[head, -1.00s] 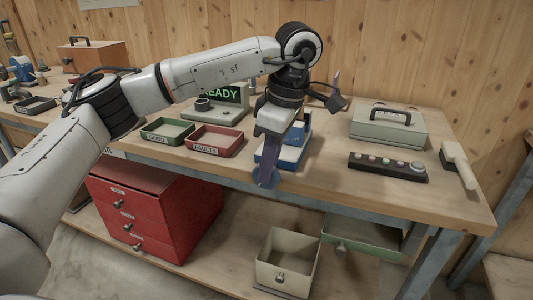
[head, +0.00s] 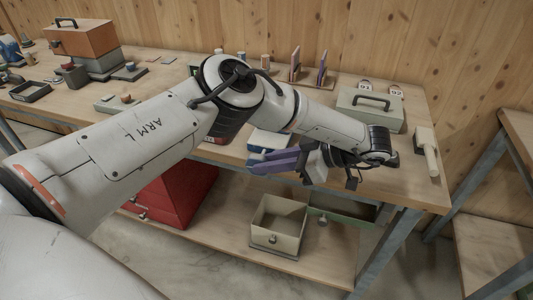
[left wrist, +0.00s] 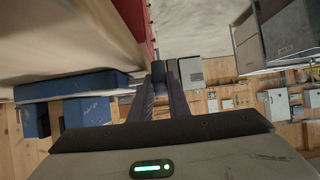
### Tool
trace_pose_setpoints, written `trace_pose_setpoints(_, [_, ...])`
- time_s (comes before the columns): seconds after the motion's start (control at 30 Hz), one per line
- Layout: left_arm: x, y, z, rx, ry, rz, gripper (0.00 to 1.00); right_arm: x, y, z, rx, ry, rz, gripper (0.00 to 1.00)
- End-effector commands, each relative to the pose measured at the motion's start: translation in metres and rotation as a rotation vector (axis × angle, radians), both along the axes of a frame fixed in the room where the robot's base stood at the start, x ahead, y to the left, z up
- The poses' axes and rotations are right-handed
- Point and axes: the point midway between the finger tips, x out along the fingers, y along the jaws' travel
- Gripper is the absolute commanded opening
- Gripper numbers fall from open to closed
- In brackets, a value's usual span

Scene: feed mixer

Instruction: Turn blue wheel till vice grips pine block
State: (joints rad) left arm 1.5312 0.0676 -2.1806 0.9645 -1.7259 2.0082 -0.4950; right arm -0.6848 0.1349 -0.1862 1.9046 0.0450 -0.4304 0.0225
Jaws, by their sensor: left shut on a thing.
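The blue vice (head: 268,139) stands at the front edge of the bench in the head view, partly hidden by my left arm. In the left wrist view its blue body (left wrist: 72,86) lies left of the fingers. My left gripper (head: 254,163) lies sideways in front of the vice, its purple fingers closed. In the left wrist view the fingertips (left wrist: 159,78) meet on a small dark bluish piece, seemingly the blue wheel's rim; the rest of the wheel is hidden. I cannot make out the pine block. My right gripper is not in view.
A grey-green case (head: 368,110) and a brush (head: 425,152) sit at the right of the bench. A red drawer cabinet (head: 172,197) and an open cream drawer box (head: 279,224) are below. An orange toolbox (head: 83,40) is at back left.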

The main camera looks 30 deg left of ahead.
Motion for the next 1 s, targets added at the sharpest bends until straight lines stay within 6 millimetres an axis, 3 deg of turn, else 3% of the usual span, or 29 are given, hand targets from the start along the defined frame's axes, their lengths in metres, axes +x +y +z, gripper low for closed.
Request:
trace_pose_setpoints(0.3, [0.0010,-0.0019,-0.0031,0.118,0.025,-0.002,0.00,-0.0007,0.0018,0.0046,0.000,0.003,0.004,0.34])
trace_pose_setpoints(0.83, [0.0006,-0.0015,-0.0048,0.138,0.033,0.000,0.00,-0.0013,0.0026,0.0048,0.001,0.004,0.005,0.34])
trace_pose_setpoints(0.87, [0.0005,-0.0015,-0.0048,0.138,0.033,0.000,0.17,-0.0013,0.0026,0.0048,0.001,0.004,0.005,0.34])
trace_pose_setpoints(0.97, [0.0005,-0.0015,-0.0048,0.138,0.033,0.000,0.34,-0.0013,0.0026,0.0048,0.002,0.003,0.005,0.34])
trace_pose_setpoints(1.0, [0.0004,-0.0016,-0.0048,0.138,0.034,0.001,0.34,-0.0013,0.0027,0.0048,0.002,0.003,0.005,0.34])
